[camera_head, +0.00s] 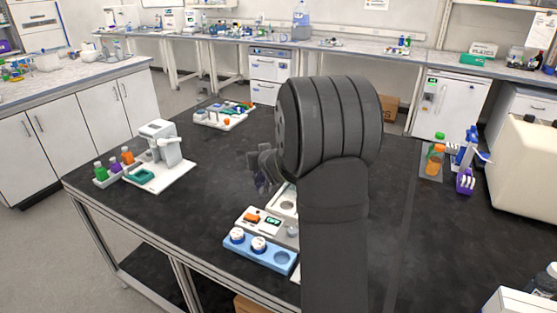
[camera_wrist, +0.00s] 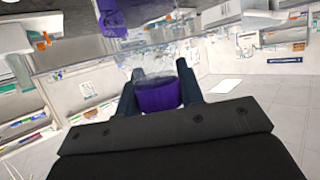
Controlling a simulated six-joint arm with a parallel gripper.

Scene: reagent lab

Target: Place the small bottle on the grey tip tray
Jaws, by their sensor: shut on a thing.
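My gripper (camera_head: 262,168) is over the middle of the black bench, partly hidden by my own arm in the head view. In the wrist view my gripper (camera_wrist: 160,92) is shut on a small bottle with a purple cap (camera_wrist: 158,97). The cap sits between the two fingers, and a clear body seems to extend beyond it. In the head view the bottle is mostly hidden by the fingers. I cannot tell for sure which thing is the grey tip tray; a pale tray (camera_head: 223,122) with small coloured items lies at the back of the bench.
A blue rack (camera_head: 262,254) with white-capped containers stands at the front, beside a small white device (camera_head: 256,222). A white instrument (camera_head: 160,150) and a rack of coloured bottles (camera_head: 107,182) stand left. An orange bottle (camera_head: 434,162) and purple pipette stand (camera_head: 465,182) stand right.

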